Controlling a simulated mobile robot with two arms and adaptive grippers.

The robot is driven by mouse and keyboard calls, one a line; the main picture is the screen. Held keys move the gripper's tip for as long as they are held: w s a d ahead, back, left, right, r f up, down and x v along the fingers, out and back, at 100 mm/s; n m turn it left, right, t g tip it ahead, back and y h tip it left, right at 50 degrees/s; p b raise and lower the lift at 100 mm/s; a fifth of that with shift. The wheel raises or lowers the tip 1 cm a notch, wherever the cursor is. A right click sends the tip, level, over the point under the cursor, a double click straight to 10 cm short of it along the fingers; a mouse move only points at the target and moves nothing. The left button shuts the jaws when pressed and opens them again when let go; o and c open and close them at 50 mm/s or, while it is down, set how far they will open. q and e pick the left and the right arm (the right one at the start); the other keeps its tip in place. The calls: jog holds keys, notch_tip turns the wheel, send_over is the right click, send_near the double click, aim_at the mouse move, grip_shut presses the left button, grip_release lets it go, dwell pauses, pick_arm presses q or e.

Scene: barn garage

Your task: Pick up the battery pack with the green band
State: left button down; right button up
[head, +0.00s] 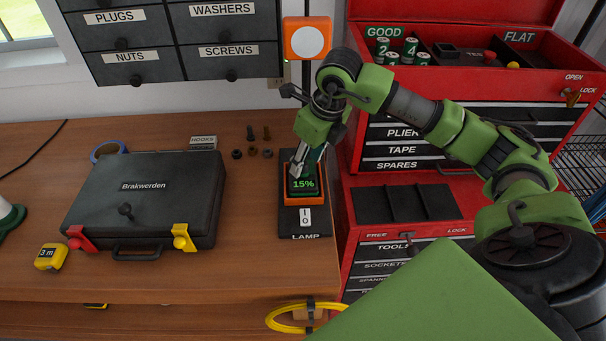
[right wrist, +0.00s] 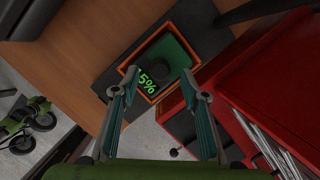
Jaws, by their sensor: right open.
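An orange-edged unit (head: 302,199) with a dark top reading "15%" in green sits on the black LAMP plate (head: 318,224). In the right wrist view, a green surface (right wrist: 174,50) shows inside its orange rim, beside a dark block (right wrist: 157,76). I cannot tell whether this green surface is the battery pack's band. My right gripper (head: 307,163) points down just over the unit. In the right wrist view, its open fingers (right wrist: 158,80) stand either side of the dark block's near end, with nothing clearly held. Contact cannot be told. My left gripper is not in view.
Several numbered green cylinders (head: 410,47) stand in the GOOD compartment of the red tool chest (head: 350,185). A dark case (head: 145,205), tape measure (head: 51,256) and loose bolts (head: 252,152) lie left on the wooden bench (head: 255,265). An orange lamp box (head: 307,38) is behind.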

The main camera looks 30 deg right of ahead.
jog(key=shift+x, duration=1.4)
jog(key=shift+r, duration=0.1)
grip_shut()
jog(key=shift+w+r, duration=0.1)
